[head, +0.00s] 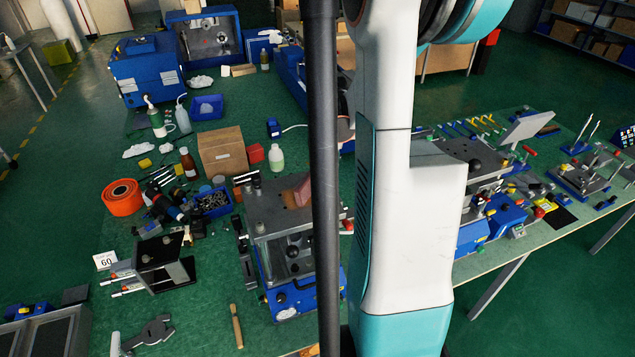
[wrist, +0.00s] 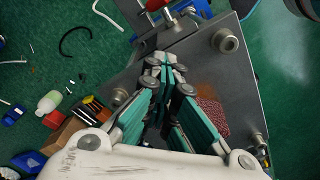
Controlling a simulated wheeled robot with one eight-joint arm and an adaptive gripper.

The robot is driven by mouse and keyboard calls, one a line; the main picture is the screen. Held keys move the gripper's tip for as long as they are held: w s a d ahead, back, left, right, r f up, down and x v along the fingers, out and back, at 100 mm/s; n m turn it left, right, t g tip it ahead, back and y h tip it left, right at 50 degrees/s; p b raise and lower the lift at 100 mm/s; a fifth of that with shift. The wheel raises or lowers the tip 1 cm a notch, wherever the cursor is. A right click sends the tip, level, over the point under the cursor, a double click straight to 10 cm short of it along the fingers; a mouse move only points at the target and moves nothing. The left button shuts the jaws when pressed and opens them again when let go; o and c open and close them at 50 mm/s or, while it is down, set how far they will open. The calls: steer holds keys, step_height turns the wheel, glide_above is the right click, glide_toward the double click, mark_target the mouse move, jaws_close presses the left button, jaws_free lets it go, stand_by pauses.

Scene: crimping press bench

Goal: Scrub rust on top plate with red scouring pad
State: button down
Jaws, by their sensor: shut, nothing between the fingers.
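The press's grey top plate (head: 270,213) is left of centre in the head view and fills much of the wrist view (wrist: 200,48). A brown rust patch (wrist: 207,90) shows on the plate, right of my gripper. The red scouring pad (wrist: 213,117) lies on the plate at the rust's near edge, partly hidden by a finger. In the head view the pad (head: 303,188) shows as a small pinkish-red piece beside the dark pole. My gripper (wrist: 162,64) is shut and empty above the plate, left of the pad. It is hidden in the head view.
A red clamp handle (wrist: 158,6) stands beyond the plate's far edge. A wooden-handled brush (head: 237,326) lies in front on the left.

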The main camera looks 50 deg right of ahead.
mark_target(302, 193)
steer(key=shift+s+d, duration=0.1)
steer(key=shift+d, duration=0.35)
steer(key=shift+s+a+r, duration=0.2)
steer(key=shift+a+r, duration=0.1)
steer(key=shift+a, duration=0.25)
steer(key=shift+w+a+f, duration=0.15)
steer(key=shift+w+a, duration=0.05)
steer(key=shift+w, duration=0.15)
steer(key=shift+w+a+b, duration=0.15)
steer(key=shift+w+a, duration=0.1)
steer(key=shift+a, duration=0.35)
steer(key=shift+w+a+b, duration=0.15)
steer(key=shift+w+a, duration=0.1)
steer(key=shift+a, duration=0.35)
steer(key=shift+w+a, duration=0.35)
steer(key=shift+a, duration=0.05)
steer(key=shift+w+a+f, duration=0.1)
steer(key=shift+a, duration=0.65)
steer(key=shift+w+a+f, duration=0.1)
steer(key=shift+a, duration=0.65)
steer(key=shift+s+a+b, duration=0.15)
steer(key=shift+s+a, duration=0.1)
steer(key=shift+a, duration=0.25)
steer(key=shift+s+a+b, duration=0.15)
steer(key=shift+s+a, duration=0.05)
steer(key=shift+a, duration=0.3)
steer(key=shift+d, duration=0.1)
